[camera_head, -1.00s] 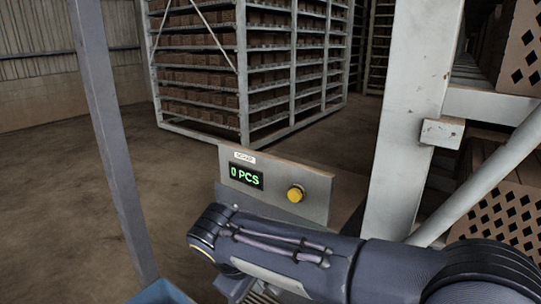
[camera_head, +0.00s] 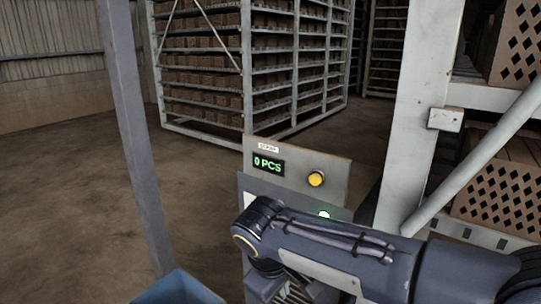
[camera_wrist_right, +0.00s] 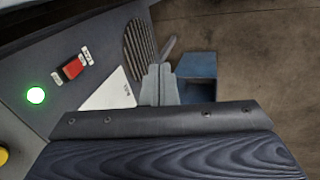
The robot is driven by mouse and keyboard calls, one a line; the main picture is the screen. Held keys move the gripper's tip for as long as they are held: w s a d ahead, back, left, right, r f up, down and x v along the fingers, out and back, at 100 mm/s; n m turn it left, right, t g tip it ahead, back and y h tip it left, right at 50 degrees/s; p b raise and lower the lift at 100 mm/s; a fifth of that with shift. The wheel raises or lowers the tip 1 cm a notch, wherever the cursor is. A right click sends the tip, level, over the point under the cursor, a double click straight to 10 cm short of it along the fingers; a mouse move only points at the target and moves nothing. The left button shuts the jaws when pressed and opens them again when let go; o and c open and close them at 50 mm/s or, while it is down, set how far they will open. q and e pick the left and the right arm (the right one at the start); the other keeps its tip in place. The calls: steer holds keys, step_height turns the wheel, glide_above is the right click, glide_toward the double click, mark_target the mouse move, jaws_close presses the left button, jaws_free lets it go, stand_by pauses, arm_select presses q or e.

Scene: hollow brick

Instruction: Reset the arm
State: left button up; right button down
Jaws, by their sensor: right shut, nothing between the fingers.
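My right arm (camera_head: 330,250) comes in from the lower right of the head view, and its wrist is in front of a grey control panel (camera_head: 335,170). My right gripper (camera_head: 270,290) hangs below the wrist, partly cut off by the lower edge. In the right wrist view the gripper (camera_wrist_right: 159,72) has its fingers together with nothing between them. My left gripper is not in view.
The panel has a "0 PCS" display (camera_head: 268,164), a yellow button (camera_head: 316,179) and a lit green light (camera_wrist_right: 36,95). A red switch (camera_wrist_right: 73,69) shows in the wrist view. A blue bin (camera_head: 178,288) is lower left. Brick racks (camera_head: 245,70) stand behind.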

steer(key=s+d+m+y, duration=0.2)
steer(key=s+d+m, duration=0.15)
steer(key=d, duration=0.55)
steer(key=s+d+f+m+t+y, duration=0.1)
steer(key=s+d+f+m+y, duration=0.1)
steer(key=s+d+m, duration=0.2)
steer(key=s+d+f+m+t+y, duration=0.1)
steer(key=s+d+f+m, duration=0.2)
steer(key=s, duration=0.8)
steer(key=shift+s+d+m+t+y, duration=0.3)
steer(key=shift+d+m+y, duration=0.1)
steer(key=shift+d, duration=0.85)
